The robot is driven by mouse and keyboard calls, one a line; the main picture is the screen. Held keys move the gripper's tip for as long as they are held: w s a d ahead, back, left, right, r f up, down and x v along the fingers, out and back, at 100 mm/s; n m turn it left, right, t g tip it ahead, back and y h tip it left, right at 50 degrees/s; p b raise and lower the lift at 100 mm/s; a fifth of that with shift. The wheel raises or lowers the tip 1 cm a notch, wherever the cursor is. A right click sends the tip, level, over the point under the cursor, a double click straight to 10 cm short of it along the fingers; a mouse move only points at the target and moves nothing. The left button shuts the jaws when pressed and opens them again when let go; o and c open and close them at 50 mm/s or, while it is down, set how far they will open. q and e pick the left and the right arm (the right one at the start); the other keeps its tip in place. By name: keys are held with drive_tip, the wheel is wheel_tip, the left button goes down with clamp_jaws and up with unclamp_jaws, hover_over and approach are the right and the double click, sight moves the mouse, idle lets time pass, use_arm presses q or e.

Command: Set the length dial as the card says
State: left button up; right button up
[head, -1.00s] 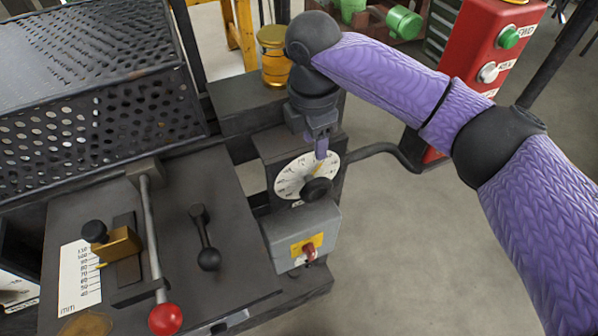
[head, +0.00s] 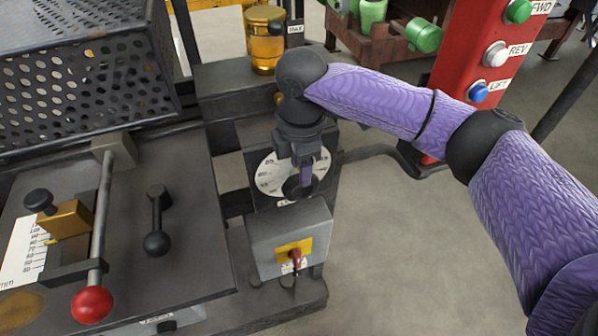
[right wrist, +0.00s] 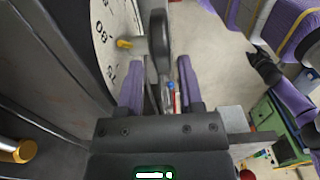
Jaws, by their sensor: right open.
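The length dial (head: 268,172) is a round white plate with black numbers on a dark upright housing. Its black knob (head: 296,188) is partly hidden behind my right gripper (head: 303,172). In the right wrist view the knob (right wrist: 159,42) stands edge-on just beyond the two purple fingertips, roughly in line with the gap between them. My right gripper (right wrist: 160,84) is open and empty there. A yellow pointer (right wrist: 124,43) lies over the dial face (right wrist: 108,30), near the number 80. I see no card that I can read. My left gripper is out of view.
Below the dial is a grey box with a red switch (head: 296,258) on a yellow plate. At left are a red-knobbed lever (head: 92,304), a short black lever (head: 157,225) and a mm scale (head: 22,252). A red button post (head: 470,70) stands at right.

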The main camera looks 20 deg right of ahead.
drive_tip(key=shift+f, duration=0.5)
clamp_jaws()
drive_tip(key=h+p, duration=0.1)
drive_tip(key=p, duration=0.2)
drive_tip(key=shift+a+r, duration=0.25)
drive_tip(key=shift+r, duration=0.15)
drive_tip(key=shift+f, duration=0.3)
unclamp_jaws()
